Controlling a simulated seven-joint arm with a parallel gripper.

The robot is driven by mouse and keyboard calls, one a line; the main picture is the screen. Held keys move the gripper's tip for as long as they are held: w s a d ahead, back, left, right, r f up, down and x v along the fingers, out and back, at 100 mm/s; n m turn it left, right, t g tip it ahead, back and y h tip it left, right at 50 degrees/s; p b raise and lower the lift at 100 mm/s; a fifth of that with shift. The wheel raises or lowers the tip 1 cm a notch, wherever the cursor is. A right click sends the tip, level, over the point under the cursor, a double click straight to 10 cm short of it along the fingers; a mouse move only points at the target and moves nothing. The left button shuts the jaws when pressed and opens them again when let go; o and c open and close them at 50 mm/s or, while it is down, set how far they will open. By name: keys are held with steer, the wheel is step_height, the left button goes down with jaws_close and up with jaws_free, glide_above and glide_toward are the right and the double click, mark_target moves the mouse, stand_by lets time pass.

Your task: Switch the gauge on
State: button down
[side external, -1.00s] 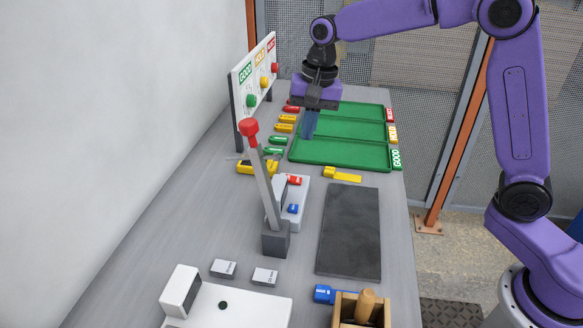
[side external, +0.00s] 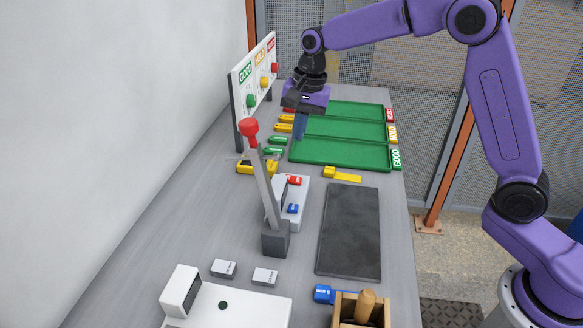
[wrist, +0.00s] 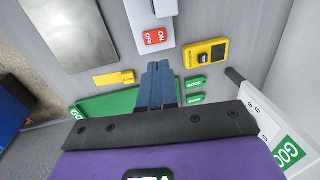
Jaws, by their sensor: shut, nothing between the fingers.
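A light grey device (side external: 302,200) stands mid-table, with a red switch (side external: 294,181) and a blue part (side external: 293,209). In the wrist view the red switch (wrist: 156,38) reads ON and OFF; its position cannot be told. A yellow instrument (side external: 258,167) with a dark face lies to the left; it also shows in the wrist view (wrist: 192,56). No label shows which one is the gauge. My gripper (side external: 300,138) is shut and empty, above the table by the green trays, beyond both. In the wrist view its blue-grey fingertips (wrist: 158,66) are together, apart from the switch.
A tall lever with a red knob (side external: 249,127) stands in front of the grey device. Green trays (side external: 340,167) lie under and right of my gripper. Small green and yellow tags lie left of them. A sign board (side external: 240,105) stands at left. A dark plate (side external: 348,235) lies at right.

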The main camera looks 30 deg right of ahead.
mark_target(297, 179)
steer(key=f, duration=0.3)
steer(key=a+f, duration=0.1)
steer(key=f, duration=0.3)
steer(key=w+f, duration=0.1)
steer(key=f, duration=0.3)
steer(key=shift+w+a+f, duration=0.1)
steer(key=shift+a+f, duration=0.05)
steer(key=shift+w+a+f+g+h, duration=0.15)
steer(key=shift+f+g+h, duration=0.15)
steer(key=shift+f, duration=0.1)
steer(key=shift+s, duration=0.2)
steer(key=shift+s+d, duration=0.5)
steer(key=shift+d, duration=0.25)
step_height(297, 179, up, 14)
steer(key=shift+s+d+r, duration=0.15)
steer(key=shift+s+r, duration=0.05)
steer(key=shift+r, duration=0.05)
steer(key=shift+r, duration=0.1)
stand_by(0.8)
